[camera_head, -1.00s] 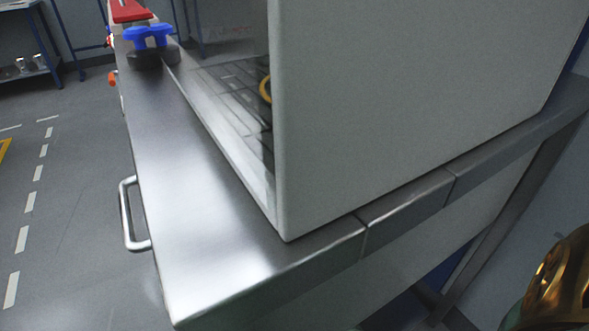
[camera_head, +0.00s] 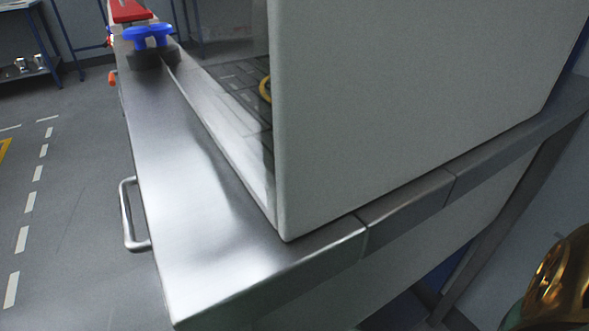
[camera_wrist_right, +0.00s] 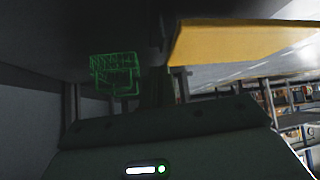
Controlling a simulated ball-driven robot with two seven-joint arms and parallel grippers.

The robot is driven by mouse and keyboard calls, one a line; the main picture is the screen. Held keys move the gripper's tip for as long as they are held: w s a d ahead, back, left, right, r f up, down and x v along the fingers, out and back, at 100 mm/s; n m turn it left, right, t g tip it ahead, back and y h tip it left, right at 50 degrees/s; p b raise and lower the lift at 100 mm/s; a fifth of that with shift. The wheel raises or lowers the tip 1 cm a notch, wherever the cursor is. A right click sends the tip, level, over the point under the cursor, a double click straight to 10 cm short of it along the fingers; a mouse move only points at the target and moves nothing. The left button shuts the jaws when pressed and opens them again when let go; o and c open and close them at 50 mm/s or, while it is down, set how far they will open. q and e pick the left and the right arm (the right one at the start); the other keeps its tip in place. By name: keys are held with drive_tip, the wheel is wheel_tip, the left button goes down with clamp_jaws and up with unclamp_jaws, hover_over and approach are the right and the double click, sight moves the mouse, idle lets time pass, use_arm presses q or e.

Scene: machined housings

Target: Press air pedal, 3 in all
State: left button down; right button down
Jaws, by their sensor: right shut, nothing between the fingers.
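I cannot make out an air pedal for certain in either view. In the right wrist view a yellow slab-like part (camera_wrist_right: 240,42) crosses the upper right, close to the camera; I cannot tell what it belongs to. My right gripper (camera_wrist_right: 155,88) shows in that view as a dark body with a small white light and dark, poorly lit fingers, shut with nothing held. A green outlined shape (camera_wrist_right: 115,72) lies left of the fingers. My left gripper is in neither view.
In the head view a steel bench (camera_head: 185,200) carries a large grey enclosure (camera_head: 410,100). A blue knob (camera_head: 148,37) and red part (camera_head: 130,10) sit at its far end. A handle (camera_head: 130,215) juts from its left side. Open floor (camera_head: 75,200) lies to the left.

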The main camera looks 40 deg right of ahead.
idle(0.4)
drive_tip(key=shift+a+f, duration=0.15)
drive_tip(key=shift+f, duration=0.2)
drive_tip(key=shift+w+a+f, duration=0.2)
drive_tip(key=shift+a+f, duration=0.1)
drive_tip(key=shift+a, duration=0.3)
idle(0.4)
drive_tip(key=shift+s+f, duration=0.25)
drive_tip(key=shift+f, duration=0.15)
idle(0.4)
drive_tip(key=shift+s+d+r+p, duration=0.15)
drive_tip(key=shift+d+r+p, duration=0.1)
drive_tip(key=shift+d, duration=0.2)
drive_tip(key=shift+s+d+r+p, duration=0.15)
drive_tip(key=shift+d+r, duration=0.05)
drive_tip(key=shift+d, duration=0.25)
drive_tip(key=shift+w+r, duration=0.1)
drive_tip(key=shift+r, duration=0.05)
